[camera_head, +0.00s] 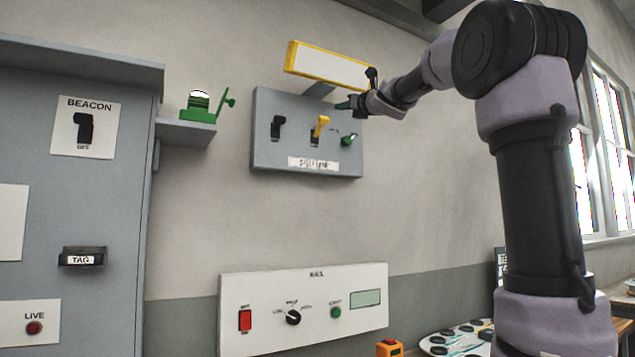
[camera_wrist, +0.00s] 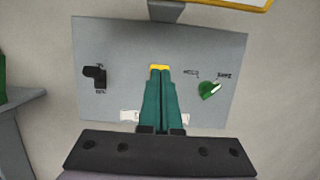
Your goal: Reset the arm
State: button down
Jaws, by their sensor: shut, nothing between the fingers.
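My arm reaches across from the right in the head view. My gripper (camera_head: 347,104) is in front of the grey switch panel (camera_head: 270,155), near its upper right. In the wrist view my gripper (camera_wrist: 160,72) has its teal fingers together and empty, pointing at the panel (camera_wrist: 120,50). The fingertips cover most of a yellow lever (camera_wrist: 158,67) there; I cannot tell whether they touch it. In the head view the yellow lever (camera_head: 321,123) stands clear, with a black switch (camera_head: 276,126) to its left and a green knob (camera_head: 347,139) to its right.
A yellow-framed sign (camera_head: 328,66) juts out above the panel. A green device (camera_head: 205,106) sits on a grey shelf (camera_head: 190,132) at left, beside a grey cabinet (camera_head: 115,220). A white control box (camera_head: 260,335) is below. Bare wall lies between the panel and box.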

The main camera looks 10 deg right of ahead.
jog(key=s+d+f+m+g+h, duration=0.35)
jog(key=s+f+m, duration=0.35)
jog(key=f+m, duration=0.55)
jog(key=s+d+f+m+g+h, duration=0.2)
jog(key=s+d+f+m+h, duration=0.25)
jog(key=s+f+m, duration=0.8)
jog(key=s+a+f+m+g+y, duration=0.1)
jog(key=s+a+f+m+g, duration=0.3)
jog(key=f+m, duration=0.5)
jog(key=s+a+f+m+g+y, duration=0.2)
jog(key=s+a+f+m+g, duration=0.1)
jog(key=s+f+m, duration=0.6)
notch_tip(320, 180, down, 4)
jog(key=shift+s+a+r+m+g+y, duration=0.1)
jog(key=shift+s+a+m+g+y, duration=0.25)
jog(key=shift+a, duration=0.3)
jog(key=shift+w, duration=0.15)
